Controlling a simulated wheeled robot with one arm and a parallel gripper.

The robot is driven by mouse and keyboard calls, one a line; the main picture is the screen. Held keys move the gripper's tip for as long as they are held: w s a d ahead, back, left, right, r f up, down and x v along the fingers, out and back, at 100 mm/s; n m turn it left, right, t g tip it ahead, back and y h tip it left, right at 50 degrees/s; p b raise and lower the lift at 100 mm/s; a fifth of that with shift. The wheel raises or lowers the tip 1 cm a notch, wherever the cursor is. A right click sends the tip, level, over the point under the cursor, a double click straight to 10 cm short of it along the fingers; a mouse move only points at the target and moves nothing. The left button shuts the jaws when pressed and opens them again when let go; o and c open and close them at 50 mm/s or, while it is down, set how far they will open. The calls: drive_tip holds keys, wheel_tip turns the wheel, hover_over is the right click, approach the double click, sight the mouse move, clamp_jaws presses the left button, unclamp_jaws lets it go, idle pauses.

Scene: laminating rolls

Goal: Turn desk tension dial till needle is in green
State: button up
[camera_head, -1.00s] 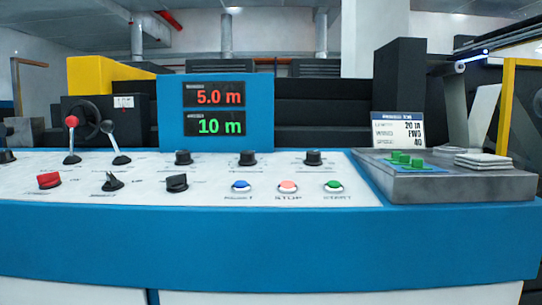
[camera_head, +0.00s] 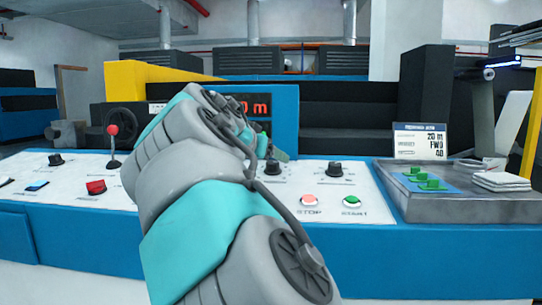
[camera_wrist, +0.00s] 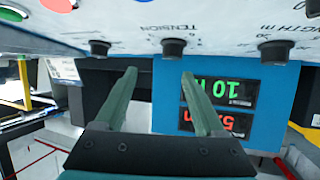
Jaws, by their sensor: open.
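The tension dial (camera_wrist: 174,48) is a black knob with the word TENSION printed beside it in the wrist view. In the head view it appears to be the middle black knob (camera_head: 272,167) on the white panel. My gripper (camera_wrist: 160,78) is open and empty. Its two dark green fingers point at the panel, with the dial just beyond their tips and nearer the right one in the wrist view. No contact shows. In the head view my arm hides most of the gripper. I cannot make out a needle or a green band in either view.
Another black knob (camera_head: 335,170) stands to the right, above the red STOP button (camera_head: 310,201) and green START button (camera_head: 352,202). A further knob (camera_wrist: 273,50) is beside the dial. The blue display housing (camera_head: 285,108) rises behind the panel. A grey tray (camera_head: 470,207) sits at right.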

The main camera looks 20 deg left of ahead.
sight(270, 165)
drive_tip(key=shift+s+a+f+y, duration=0.15)
drive_tip(key=shift+a+f, duration=0.05)
drive_tip(key=shift+a, duration=0.35)
drive_tip(key=shift+s+a+f+y, duration=0.15)
drive_tip(key=shift+a+f, duration=0.05)
drive_tip(key=shift+a, duration=0.3)
drive_tip(key=p+x, duration=0.1)
drive_tip(key=x, duration=0.6)
drive_tip(key=shift+w+d+f, duration=0.1)
drive_tip(key=shift+w+d, duration=0.05)
drive_tip(key=shift+w, duration=0.15)
drive_tip(key=shift+c, duration=0.4)
clamp_jaws()
drive_tip(key=shift+f+n+b, duration=0.15)
drive_tip(key=shift+n+b, duration=0.15)
